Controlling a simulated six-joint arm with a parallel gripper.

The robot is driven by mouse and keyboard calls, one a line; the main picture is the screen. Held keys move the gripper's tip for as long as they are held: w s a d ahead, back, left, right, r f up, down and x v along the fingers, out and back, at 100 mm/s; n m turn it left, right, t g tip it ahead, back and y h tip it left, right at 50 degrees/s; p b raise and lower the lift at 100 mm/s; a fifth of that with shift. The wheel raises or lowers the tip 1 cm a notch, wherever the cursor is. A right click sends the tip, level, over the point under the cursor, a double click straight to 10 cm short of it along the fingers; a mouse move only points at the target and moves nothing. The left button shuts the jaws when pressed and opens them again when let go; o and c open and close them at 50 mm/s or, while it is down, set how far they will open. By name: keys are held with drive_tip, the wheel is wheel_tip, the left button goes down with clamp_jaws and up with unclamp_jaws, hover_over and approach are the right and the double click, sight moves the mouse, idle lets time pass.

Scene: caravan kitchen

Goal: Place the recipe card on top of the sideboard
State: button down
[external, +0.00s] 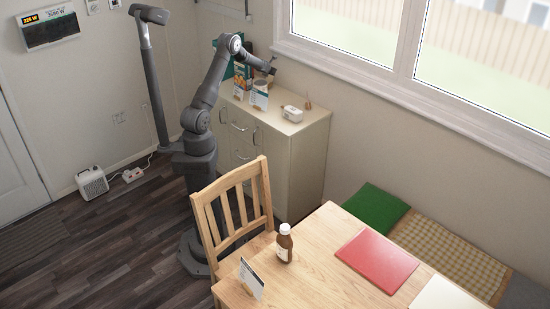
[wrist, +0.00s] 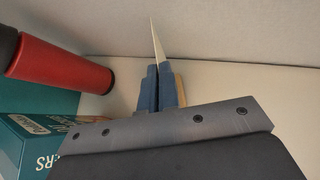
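A white printed card (external: 251,278) stands on the table near its front edge in the external view. Another white printed card or pack (external: 259,97) stands on the sideboard (external: 308,140). I cannot tell which is the recipe card. My gripper (external: 272,70) is above the sideboard's back left part. In the wrist view its two blue fingers (wrist: 158,88) are close together. A thin pale sliver (wrist: 157,42) juts out beyond the fingertips, perhaps a card seen edge-on. Whether the fingers grip it is unclear.
A small white item (external: 291,113) sits on the sideboard's right part. A chair (external: 235,215), brown bottle (external: 284,243) and red folder (external: 377,261) are nearer the camera.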

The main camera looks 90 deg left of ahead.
drive_tip(key=shift+f, duration=0.55)
drive_tip(key=c, duration=2.1)
unclamp_jaws()
drive_tip(key=o, duration=0.5)
drive_tip(key=v, duration=1.7)
drive_tip(key=shift+d, duration=0.25)
drive_tip(key=x, duration=1.7)
drive_tip(key=shift+a, duration=0.2)
